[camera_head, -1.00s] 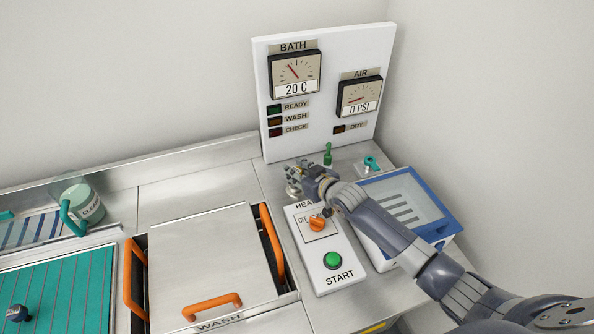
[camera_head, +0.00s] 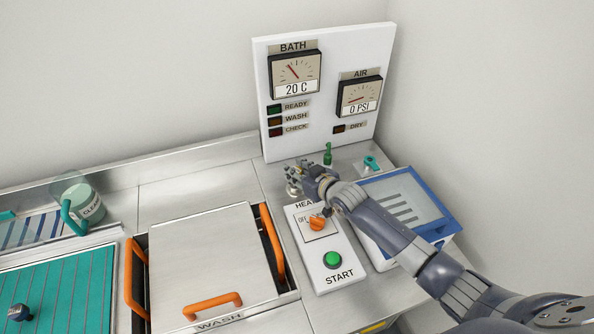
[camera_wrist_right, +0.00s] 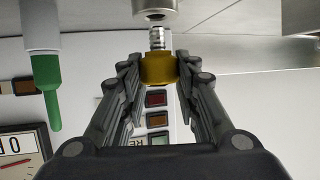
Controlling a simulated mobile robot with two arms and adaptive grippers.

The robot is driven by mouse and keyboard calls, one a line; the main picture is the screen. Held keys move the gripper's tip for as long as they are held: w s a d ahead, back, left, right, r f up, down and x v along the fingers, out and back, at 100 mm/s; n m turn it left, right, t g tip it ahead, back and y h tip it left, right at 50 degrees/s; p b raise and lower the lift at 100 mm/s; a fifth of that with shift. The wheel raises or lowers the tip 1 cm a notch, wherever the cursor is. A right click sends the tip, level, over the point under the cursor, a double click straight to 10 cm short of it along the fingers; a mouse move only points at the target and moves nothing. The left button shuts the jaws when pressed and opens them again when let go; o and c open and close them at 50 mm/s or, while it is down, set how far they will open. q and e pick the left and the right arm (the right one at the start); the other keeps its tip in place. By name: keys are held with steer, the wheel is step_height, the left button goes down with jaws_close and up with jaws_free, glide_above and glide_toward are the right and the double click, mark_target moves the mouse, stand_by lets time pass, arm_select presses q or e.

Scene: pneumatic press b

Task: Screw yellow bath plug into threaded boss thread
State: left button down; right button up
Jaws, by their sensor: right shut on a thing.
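The yellow bath plug (camera_wrist_right: 158,69) is held between the two fingers of my right gripper (camera_wrist_right: 158,80). Its silver threaded stem points toward the metal threaded boss (camera_wrist_right: 138,8) at the top edge of the wrist view. The stem tip is lined up closely with the boss's dark opening; I cannot tell whether they touch. In the head view my right gripper (camera_head: 298,177) is low over the counter behind the heat panel and hides the plug. The base of a metal fitting (camera_head: 292,189) shows under the fingers. My left gripper is not in view.
A green lever (camera_head: 328,153) stands just behind my right gripper, and a teal valve (camera_head: 371,163) is to the right. The heat and start panel (camera_head: 332,283) lies in front. A blue-framed box (camera_head: 440,228) sits under my right forearm. The gauge board (camera_head: 330,88) rises behind.

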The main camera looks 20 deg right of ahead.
steer(key=shift+f+b, duration=0.65)
steer(key=shift+f, duration=0.3)
steer(key=o, duration=1.2)
steer(key=shift+c, duration=0.2)
steer(key=v, duration=1.2)
